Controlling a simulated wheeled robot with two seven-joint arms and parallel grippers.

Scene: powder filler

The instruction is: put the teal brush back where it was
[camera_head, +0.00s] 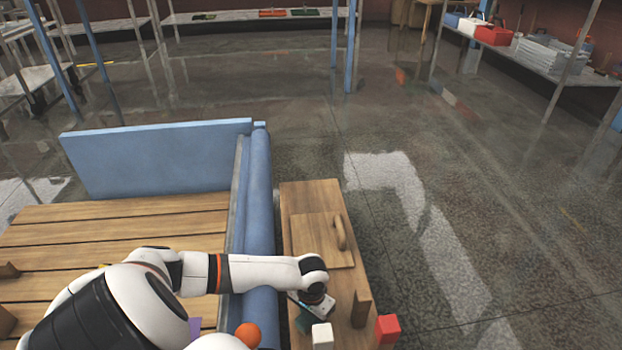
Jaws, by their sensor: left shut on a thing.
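My left gripper (311,309) is low over the near part of the narrow wooden table (288,200), pointing down. It is shut on the teal brush (303,323), of which only a small dark teal part shows beside and below the fingers. The gripper and my wrist hide the rest of the brush, and I cannot tell whether it touches the table. My right gripper is not in view.
A white block (322,337) is just in front of the gripper, and a red block (387,330) is to its right. A wooden lid with a handle (340,232) lies farther back. A blue padded rail (259,200) runs along the table's left. An orange ball (248,334) is at the lower left.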

